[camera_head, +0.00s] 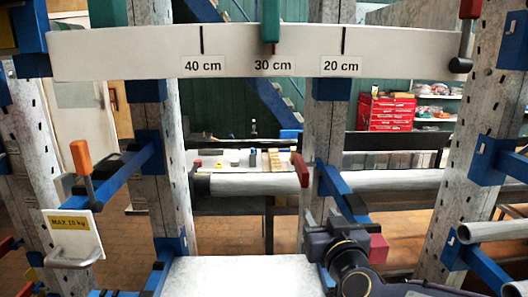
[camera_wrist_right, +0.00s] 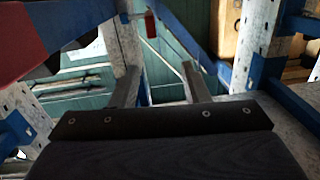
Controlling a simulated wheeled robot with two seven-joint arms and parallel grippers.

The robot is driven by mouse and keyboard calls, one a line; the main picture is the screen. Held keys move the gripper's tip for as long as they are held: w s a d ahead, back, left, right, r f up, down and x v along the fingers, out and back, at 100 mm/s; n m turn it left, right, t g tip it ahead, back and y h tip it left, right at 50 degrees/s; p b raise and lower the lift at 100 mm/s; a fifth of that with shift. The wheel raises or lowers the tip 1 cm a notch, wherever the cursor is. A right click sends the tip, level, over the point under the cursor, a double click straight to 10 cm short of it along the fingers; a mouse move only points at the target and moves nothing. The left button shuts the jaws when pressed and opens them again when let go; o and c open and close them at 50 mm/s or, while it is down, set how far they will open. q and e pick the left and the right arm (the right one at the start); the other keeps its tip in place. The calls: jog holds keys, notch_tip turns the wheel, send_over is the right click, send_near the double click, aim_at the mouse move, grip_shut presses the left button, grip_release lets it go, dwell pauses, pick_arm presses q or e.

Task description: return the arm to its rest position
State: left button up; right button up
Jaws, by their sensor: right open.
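My right gripper (camera_head: 322,218) is at the lower middle right of the head view, with my dark right arm (camera_head: 355,270) coming up from the bottom edge. It is in front of the rack, beside a pale flat surface (camera_head: 240,275). In the right wrist view the two fingers of my right gripper (camera_wrist_right: 160,88) stand apart, with nothing visible between them. My left gripper and left arm are not in view.
A white beam (camera_head: 120,55) marked 40, 30 and 20 cm spans the top. Perforated posts (camera_head: 160,180) with blue brackets (camera_head: 485,160) stand on both sides. Grey pipes (camera_head: 255,184) lie across brackets. A "MAX 10 kg" plate (camera_head: 72,235) is at left, a red tool chest (camera_head: 385,112) behind.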

jog(key=s+d+f+m+g, duration=0.1)
jog(key=s+d+f+g, duration=0.2)
jog(key=s+f, duration=0.3)
jog(key=s+d+f+m+g+y, duration=0.1)
jog(key=s+f+g, duration=0.4)
jog(key=s, duration=0.7)
jog(key=s+d+f+g, duration=0.3)
jog(key=s+f, duration=0.3)
jog(key=s, duration=0.4)
jog(key=shift+d+f+m+g+y, duration=0.3)
jog(key=shift+d+m+g, duration=0.1)
jog(key=shift+d, duration=0.4)
